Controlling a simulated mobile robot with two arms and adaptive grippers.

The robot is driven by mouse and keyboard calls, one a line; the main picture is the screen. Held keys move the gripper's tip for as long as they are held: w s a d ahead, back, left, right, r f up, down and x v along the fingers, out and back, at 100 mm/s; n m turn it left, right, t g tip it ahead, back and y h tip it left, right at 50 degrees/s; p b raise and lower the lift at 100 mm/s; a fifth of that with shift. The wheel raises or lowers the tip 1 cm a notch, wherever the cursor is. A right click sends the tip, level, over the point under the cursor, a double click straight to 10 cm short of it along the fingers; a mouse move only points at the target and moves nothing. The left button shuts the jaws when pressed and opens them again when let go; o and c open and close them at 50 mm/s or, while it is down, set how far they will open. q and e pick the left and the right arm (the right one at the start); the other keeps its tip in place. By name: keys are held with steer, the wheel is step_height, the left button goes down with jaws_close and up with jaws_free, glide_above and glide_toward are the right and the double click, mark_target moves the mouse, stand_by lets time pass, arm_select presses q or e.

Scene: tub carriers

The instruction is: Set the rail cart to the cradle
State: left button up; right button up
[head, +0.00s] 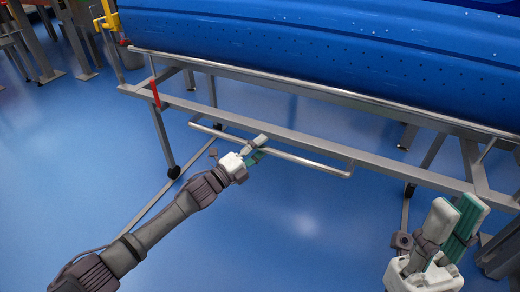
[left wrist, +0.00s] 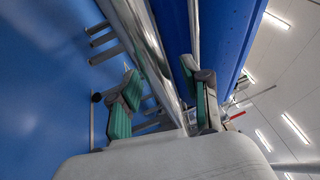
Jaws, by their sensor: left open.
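The rail cart is a grey metal frame (head: 300,138) on small wheels under a long blue tub (head: 300,45). A thin push bar (head: 305,160) runs along its near side. My left gripper (head: 258,150) is at this bar. In the left wrist view its green-padded fingers (left wrist: 165,98) stand apart, with a shiny metal bar (left wrist: 150,50) passing between them; I cannot tell if either finger touches it. My right gripper (head: 456,218) is open and empty at the lower right, apart from the frame. I cannot single out the cradle from the cart's frame.
A yellow bracket (head: 107,18) and other grey stands (head: 40,50) are at the upper left. A red lever (head: 155,93) sits on the frame's left end. The blue floor (head: 270,225) between my arms is clear.

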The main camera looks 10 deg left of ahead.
arm_select(q)
jaws_close()
stand_by(0.3)
